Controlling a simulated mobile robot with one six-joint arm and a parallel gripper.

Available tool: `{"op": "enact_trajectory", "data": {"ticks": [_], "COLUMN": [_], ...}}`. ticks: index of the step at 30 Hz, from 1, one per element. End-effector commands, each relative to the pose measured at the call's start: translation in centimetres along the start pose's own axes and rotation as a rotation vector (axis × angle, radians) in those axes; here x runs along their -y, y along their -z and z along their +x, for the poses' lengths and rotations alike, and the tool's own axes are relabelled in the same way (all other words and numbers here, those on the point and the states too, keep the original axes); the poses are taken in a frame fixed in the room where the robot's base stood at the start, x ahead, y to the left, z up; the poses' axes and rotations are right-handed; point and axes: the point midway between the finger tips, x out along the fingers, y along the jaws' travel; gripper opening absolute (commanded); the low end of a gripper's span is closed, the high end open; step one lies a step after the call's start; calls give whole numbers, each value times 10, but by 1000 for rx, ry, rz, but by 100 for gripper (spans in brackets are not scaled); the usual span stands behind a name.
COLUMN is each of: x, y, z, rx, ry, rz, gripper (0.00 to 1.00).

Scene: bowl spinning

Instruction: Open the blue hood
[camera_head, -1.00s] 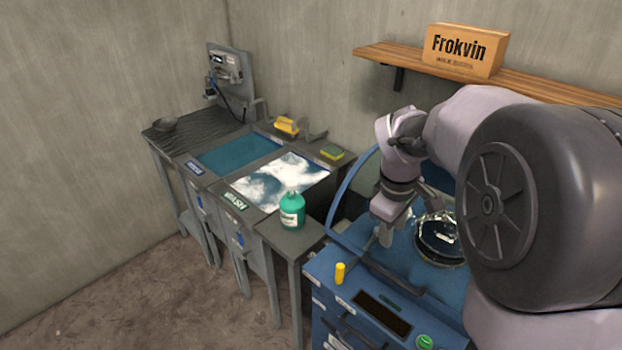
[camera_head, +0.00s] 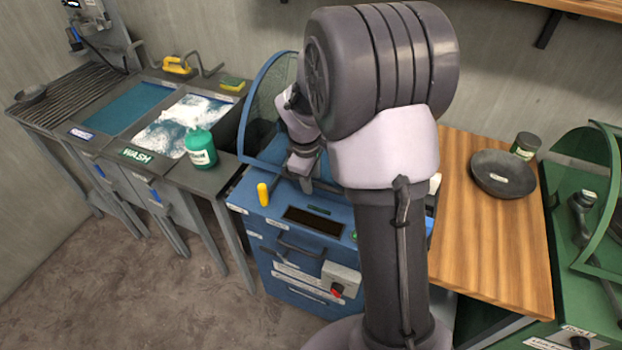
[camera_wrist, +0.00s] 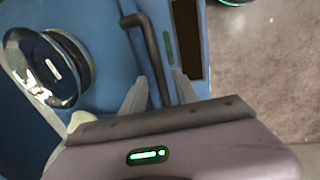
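The blue machine (camera_head: 290,228) stands in the middle of the head view, partly hidden by my arm. Its hood (camera_head: 262,100) has a curved blue rim and see-through side, rising at the back left; how far it is raised I cannot tell. A dark bent handle (camera_wrist: 152,58) shows in the wrist view. My gripper (camera_wrist: 162,82) is open, with a fingertip on each side of this handle and visible gaps. Contact is unclear. In the head view my gripper (camera_head: 305,180) is low over the machine top. A dark bowl (camera_wrist: 50,68) lies left of the handle.
A yellow peg (camera_head: 263,194) stands on the machine's front left corner. A green bottle (camera_head: 201,148) and wash basins (camera_head: 180,122) are to the left. A wooden counter (camera_head: 480,235) with a dark pan (camera_head: 503,174) and a green machine (camera_head: 595,210) are to the right.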

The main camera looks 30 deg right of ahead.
Motion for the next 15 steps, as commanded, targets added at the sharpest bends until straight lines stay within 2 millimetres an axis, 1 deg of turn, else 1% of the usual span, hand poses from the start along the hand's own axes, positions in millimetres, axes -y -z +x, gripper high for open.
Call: {"op": "enact_trajectory", "data": {"ticks": [2, 6, 7, 8, 15], "x": [0, 0, 0, 0, 0], "y": [0, 0, 0, 0, 0], "z": [0, -1, -1, -1, -1], "rx": [0, 0, 0, 0, 0], "ry": [0, 0, 0, 0, 0], "rz": [0, 0, 0, 0, 0], "gripper": [36, 9, 3, 0, 0]}}
